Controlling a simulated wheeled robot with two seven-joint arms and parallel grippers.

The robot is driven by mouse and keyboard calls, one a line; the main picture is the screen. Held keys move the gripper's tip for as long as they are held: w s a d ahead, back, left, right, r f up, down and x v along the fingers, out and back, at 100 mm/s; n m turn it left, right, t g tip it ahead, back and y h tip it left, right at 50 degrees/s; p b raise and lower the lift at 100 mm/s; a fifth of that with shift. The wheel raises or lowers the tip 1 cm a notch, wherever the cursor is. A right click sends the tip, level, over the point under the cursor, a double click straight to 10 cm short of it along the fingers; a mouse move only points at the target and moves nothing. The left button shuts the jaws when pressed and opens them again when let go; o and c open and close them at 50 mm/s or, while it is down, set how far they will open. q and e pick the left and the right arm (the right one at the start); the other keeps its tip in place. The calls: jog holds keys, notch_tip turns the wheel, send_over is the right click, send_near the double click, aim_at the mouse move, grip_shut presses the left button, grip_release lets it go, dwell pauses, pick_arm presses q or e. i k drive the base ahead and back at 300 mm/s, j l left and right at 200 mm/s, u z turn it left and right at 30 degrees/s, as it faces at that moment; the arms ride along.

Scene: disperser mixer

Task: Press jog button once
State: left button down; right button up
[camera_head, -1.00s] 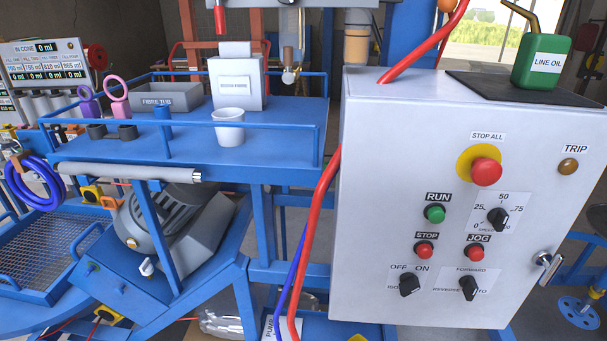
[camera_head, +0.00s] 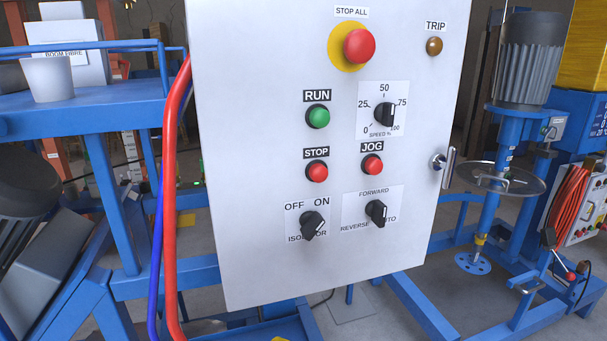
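The jog button (camera_head: 372,165) is a small red button under a black JOG label, right of centre on a white control panel (camera_head: 250,130). The red stop button (camera_head: 317,171) sits to its left, and the green run button (camera_head: 318,117) sits above that one. The black speed knob (camera_head: 384,114) is just above the jog button, and the forward/reverse selector (camera_head: 376,212) is just below it. Neither of my grippers shows in the head view. Nothing covers the jog button.
A large red stop-all button (camera_head: 359,46) on a yellow ring is at the panel's top. The isolator knob (camera_head: 313,225) is at lower left. A door handle (camera_head: 443,166) sticks out at the right edge. A red hose (camera_head: 170,200) runs along the left edge.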

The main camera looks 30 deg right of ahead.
aim_at(374, 166)
jog(key=k+l+z, duration=0.1)
jog(key=l+z, duration=0.2)
jog(key=z, duration=0.2)
jog(key=l+z, duration=0.25)
jog(key=z, duration=0.2)
